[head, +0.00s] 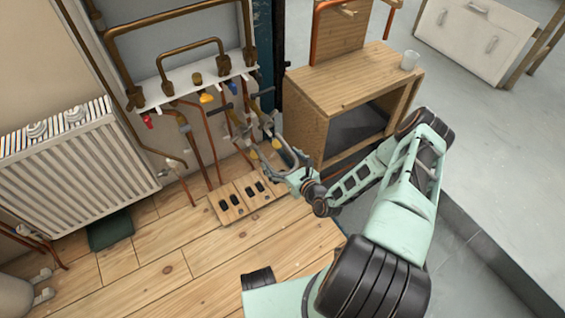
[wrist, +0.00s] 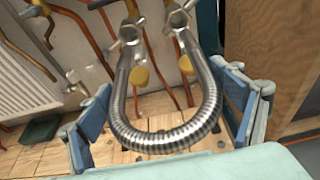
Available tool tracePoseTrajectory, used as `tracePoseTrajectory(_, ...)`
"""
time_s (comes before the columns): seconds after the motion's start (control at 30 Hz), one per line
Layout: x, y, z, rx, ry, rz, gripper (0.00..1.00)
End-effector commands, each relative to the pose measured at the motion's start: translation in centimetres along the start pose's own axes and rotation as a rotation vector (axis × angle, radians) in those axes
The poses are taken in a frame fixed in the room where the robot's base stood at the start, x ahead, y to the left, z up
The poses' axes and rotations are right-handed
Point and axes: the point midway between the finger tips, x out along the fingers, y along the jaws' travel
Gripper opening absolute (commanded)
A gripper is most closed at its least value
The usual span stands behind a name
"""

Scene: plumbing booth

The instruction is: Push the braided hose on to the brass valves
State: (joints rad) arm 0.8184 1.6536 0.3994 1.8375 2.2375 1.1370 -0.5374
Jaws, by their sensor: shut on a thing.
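The braided hose (wrist: 165,143) is a silver, ribbed U with its bend toward me and both ends pointing up and away. My gripper (wrist: 168,108) has its blue-grey fingers on either side of the hose and is shut on it. In the head view, my gripper (head: 290,172) is low in front of the pipe wall. Two valves, a left one (wrist: 130,33) and a right one (wrist: 178,18), look metallic grey in the wrist view and meet the hose ends. I cannot tell whether the ends are seated or only touching. The hose also shows small in the head view (head: 287,147).
A wooden cabinet (head: 308,88) with a plastic cup (head: 410,60) stands right of the valves. A slotted wooden block (head: 232,213) lies on the floor below. A white radiator (head: 75,160) is at left. Copper pipes (head: 195,145) run close around the valves.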

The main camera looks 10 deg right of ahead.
Motion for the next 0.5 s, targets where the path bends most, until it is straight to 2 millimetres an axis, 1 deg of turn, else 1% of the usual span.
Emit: tracePoseTrajectory(0.5,3.1,0.0,0.8,-0.001,-0.001,0.000,0.58)
